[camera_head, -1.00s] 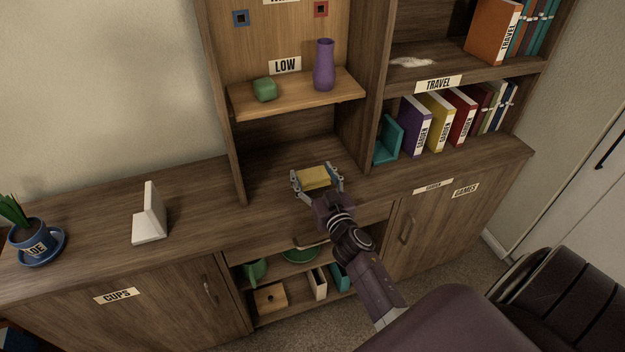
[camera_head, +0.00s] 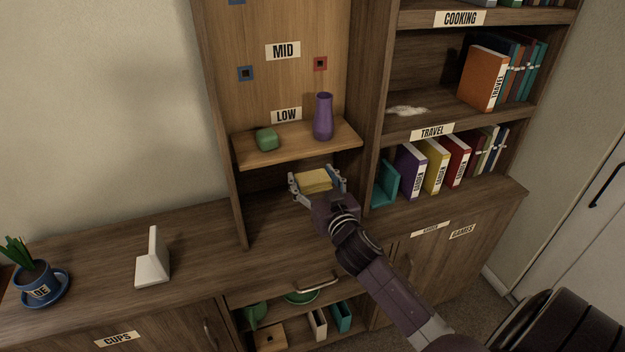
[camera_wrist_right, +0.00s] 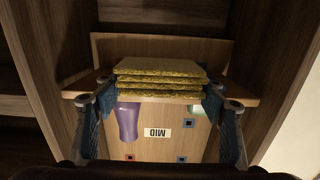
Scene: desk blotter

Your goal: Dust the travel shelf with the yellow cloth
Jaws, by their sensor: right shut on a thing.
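The yellow cloth (camera_head: 314,181) is a folded stack held in my right gripper (camera_head: 318,184), just below the front of the low shelf. In the right wrist view the cloth (camera_wrist_right: 160,80) spans between the two fingers of my right gripper (camera_wrist_right: 160,88), which are shut on its sides. The travel shelf (camera_head: 445,117) is up and to the right, with its label on the front edge. A pale patch of dust (camera_head: 406,110) lies on its left part. My left gripper is out of view.
Orange and dark books (camera_head: 484,78) fill the right of the travel shelf. A purple vase (camera_head: 323,117) and a green block (camera_head: 267,139) stand on the low shelf (camera_head: 300,146). An upright divider (camera_head: 372,90) separates that bay from the bookcase.

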